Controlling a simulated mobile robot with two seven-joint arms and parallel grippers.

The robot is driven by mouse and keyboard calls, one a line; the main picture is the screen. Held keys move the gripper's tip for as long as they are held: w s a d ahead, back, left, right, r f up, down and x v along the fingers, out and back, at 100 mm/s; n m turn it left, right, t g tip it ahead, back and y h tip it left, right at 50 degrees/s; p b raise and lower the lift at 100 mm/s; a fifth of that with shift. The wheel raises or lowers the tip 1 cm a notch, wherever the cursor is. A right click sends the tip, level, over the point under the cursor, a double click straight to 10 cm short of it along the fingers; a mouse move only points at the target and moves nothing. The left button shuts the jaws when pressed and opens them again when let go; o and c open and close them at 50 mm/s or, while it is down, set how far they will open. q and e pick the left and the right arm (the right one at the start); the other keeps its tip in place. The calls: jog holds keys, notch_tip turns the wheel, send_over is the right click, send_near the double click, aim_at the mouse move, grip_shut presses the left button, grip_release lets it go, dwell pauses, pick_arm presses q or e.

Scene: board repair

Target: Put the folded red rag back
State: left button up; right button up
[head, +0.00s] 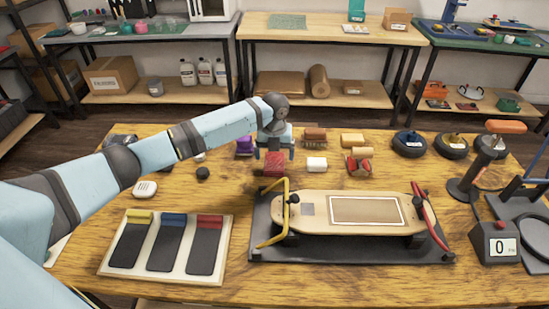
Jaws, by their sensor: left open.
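A small red folded bundle (274,168), which looks like the folded red rag, lies on the wooden table behind the left end of the skateboard deck. My left gripper (274,155) points down directly over it. My right gripper is not in view.
The skateboard deck (368,211) sits on a dark stand (350,249) with yellow and red clamp handles. A pale tray (226,252) with three dark, colour-topped pads is front left. A purple item (244,146) and a white roll (316,164) flank the gripper.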

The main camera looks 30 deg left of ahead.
aim_at(275, 161)
pick_arm(q)
notch_tip(275, 161, up, 10)
jog(key=p, duration=0.1)
jog(key=shift+f, duration=0.2)
dwell(0.3)
